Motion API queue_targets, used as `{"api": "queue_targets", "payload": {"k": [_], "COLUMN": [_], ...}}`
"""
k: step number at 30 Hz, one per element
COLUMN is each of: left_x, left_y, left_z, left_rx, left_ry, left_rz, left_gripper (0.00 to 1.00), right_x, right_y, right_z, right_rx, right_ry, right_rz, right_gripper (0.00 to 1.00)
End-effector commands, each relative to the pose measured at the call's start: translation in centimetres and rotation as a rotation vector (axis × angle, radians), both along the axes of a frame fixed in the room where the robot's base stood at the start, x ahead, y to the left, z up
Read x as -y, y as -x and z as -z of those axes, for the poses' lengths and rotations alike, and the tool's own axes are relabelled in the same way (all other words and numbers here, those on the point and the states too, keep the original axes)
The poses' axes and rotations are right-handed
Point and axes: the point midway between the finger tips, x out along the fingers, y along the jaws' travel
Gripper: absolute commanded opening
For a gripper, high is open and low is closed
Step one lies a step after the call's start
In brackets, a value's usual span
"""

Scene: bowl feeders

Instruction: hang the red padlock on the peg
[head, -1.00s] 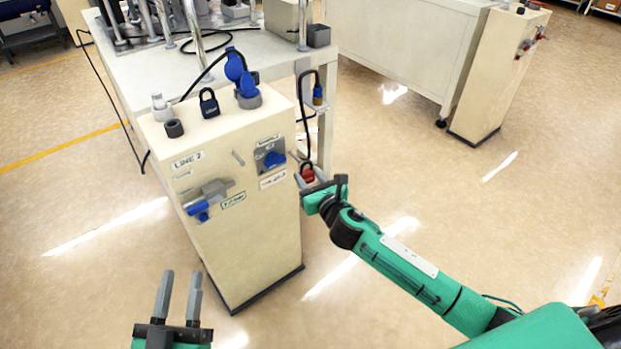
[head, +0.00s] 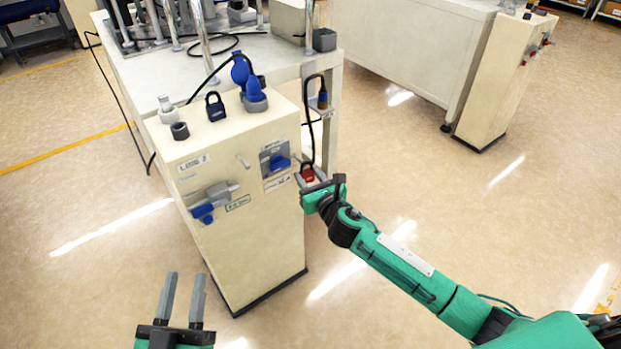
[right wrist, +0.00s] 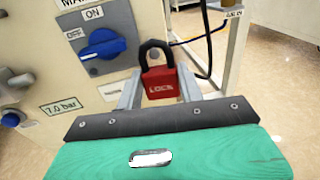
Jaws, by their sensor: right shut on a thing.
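The red padlock (head: 307,174) is held upright at the right side of the beige cabinet. In the right wrist view the red padlock (right wrist: 161,88) sits between the two grey fingers, its dark shackle upward and closed-looking. My right gripper (head: 312,180) is shut on its body. The peg (head: 243,161) is a short pale pin sticking out of the cabinet front, left of the blue switch; the padlock is apart from it, to its right and slightly lower. I cannot make out the peg in the right wrist view. My left gripper (head: 182,296) is open and empty in front of the cabinet.
A black cable (head: 311,125) hangs behind the red padlock. Floor to the right is clear.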

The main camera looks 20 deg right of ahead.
Motion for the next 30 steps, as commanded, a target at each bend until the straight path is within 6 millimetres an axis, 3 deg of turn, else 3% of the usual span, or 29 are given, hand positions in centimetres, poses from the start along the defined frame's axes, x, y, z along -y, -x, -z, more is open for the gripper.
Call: {"api": "queue_targets", "payload": {"k": [30], "left_x": [0.0], "left_y": [0.0], "left_z": [-0.1], "left_rx": [0.000], "left_ry": [0.000], "left_rz": [0.000], "left_gripper": [0.36], "right_x": [-0.7], "right_y": [-1.9], "right_z": [0.0], "right_rx": [0.000], "right_ry": [-0.001], "right_rz": [0.000], "right_gripper": [0.10]}}
